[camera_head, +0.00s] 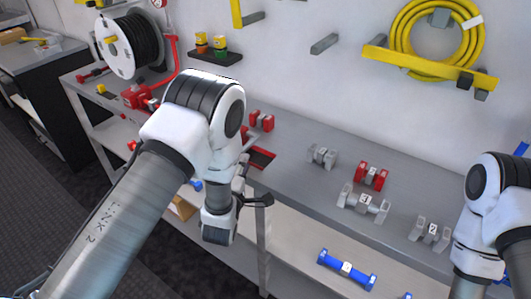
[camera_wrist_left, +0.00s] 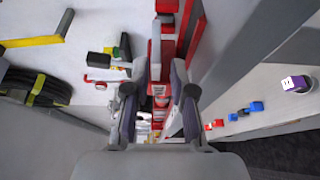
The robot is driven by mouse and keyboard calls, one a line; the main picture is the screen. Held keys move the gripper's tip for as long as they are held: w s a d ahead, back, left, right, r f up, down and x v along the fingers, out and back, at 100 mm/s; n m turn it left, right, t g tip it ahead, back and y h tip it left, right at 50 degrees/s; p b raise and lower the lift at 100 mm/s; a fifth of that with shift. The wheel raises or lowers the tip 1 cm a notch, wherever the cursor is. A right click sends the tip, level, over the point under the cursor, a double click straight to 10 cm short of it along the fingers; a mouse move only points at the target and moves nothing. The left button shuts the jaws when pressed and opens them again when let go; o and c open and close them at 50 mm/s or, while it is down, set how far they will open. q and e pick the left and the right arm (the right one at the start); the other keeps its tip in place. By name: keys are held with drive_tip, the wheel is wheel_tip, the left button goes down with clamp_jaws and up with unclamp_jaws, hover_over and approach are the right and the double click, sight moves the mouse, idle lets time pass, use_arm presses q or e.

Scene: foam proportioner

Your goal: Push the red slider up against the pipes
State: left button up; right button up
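My left gripper (camera_wrist_left: 160,75) shows in the left wrist view with its two fingers apart. Red and grey parts (camera_wrist_left: 168,45) lie beyond and between the fingertips; contact cannot be told. In the head view, my left arm hides most of the area around this gripper. A red flat part (camera_head: 261,158) on the bench shows just right of my left wrist. I cannot tell for sure which red part is the slider. Red pipe fittings (camera_head: 137,97) are at the left end of the bench, partly behind my arm. My right gripper is outside the frames.
A blue bar (camera_head: 347,268) lies on the lower shelf. A black hose reel (camera_head: 135,45) and yellow hose (camera_head: 440,35) are on the wall.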

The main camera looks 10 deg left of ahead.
sight(249, 147)
use_arm(q)
drive_tip(key=w, duration=0.5)
drive_tip(key=w+p, duration=0.1)
drive_tip(key=w, duration=0.1)
drive_tip(key=shift+w+a+r, duration=0.15)
drive_tip(key=shift+r, duration=0.1)
drive_tip(key=shift+w+a+f, duration=0.1)
drive_tip(key=shift+w+a, duration=0.05)
drive_tip(key=shift+w, duration=0.25)
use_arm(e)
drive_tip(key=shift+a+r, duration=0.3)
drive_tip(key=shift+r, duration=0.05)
use_arm(q)
drive_tip(key=shift+c, duration=0.4)
clamp_jaws()
